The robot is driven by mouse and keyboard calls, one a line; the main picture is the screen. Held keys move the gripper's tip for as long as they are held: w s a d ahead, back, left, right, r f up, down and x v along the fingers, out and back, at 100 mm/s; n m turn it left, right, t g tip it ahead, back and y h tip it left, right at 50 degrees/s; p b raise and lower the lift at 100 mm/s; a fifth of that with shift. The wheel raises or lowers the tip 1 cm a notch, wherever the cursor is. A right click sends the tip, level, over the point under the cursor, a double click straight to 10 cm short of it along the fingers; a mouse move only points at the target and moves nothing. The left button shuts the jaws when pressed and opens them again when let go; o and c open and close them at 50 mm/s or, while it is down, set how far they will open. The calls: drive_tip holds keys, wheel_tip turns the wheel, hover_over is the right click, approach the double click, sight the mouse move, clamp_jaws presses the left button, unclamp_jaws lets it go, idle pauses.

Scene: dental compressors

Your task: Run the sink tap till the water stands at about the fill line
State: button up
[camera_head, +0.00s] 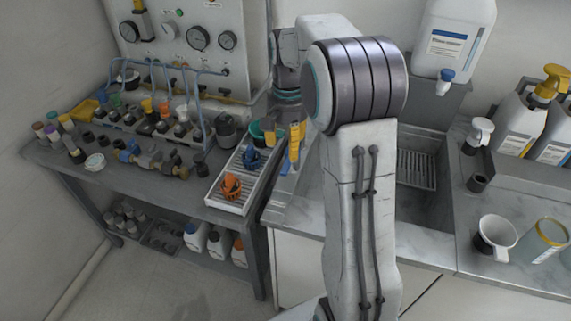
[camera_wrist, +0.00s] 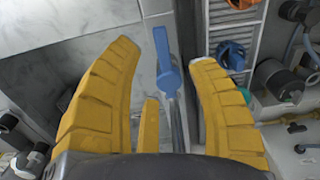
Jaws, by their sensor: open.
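A grey metal pipe runs down from the lever towards my gripper. In the head view my gripper (camera_head: 283,142) is open over the counter's left end, and a bit of the blue lever (camera_head: 287,166) shows just below its fingers. The sink basin (camera_head: 425,212) is right of my arm, which hides its left part. A slotted grate shows in it. I make out no water and no fill line.
Left of my gripper, a white slatted tray (camera_head: 228,200) holds an orange part (camera_head: 231,185) and a blue part (camera_head: 252,158). A workbench crowded with fittings lies farther left. A white cup (camera_head: 495,236) and a jar (camera_head: 544,240) stand on the right counter.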

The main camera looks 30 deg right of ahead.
sight(288, 167)
drive_tip(key=shift+s+f+m, duration=0.1)
drive_tip(key=shift+s+m, duration=0.05)
drive_tip(key=shift+m, duration=0.15)
drive_tip(key=shift+f, duration=3.6)
clamp_jaws()
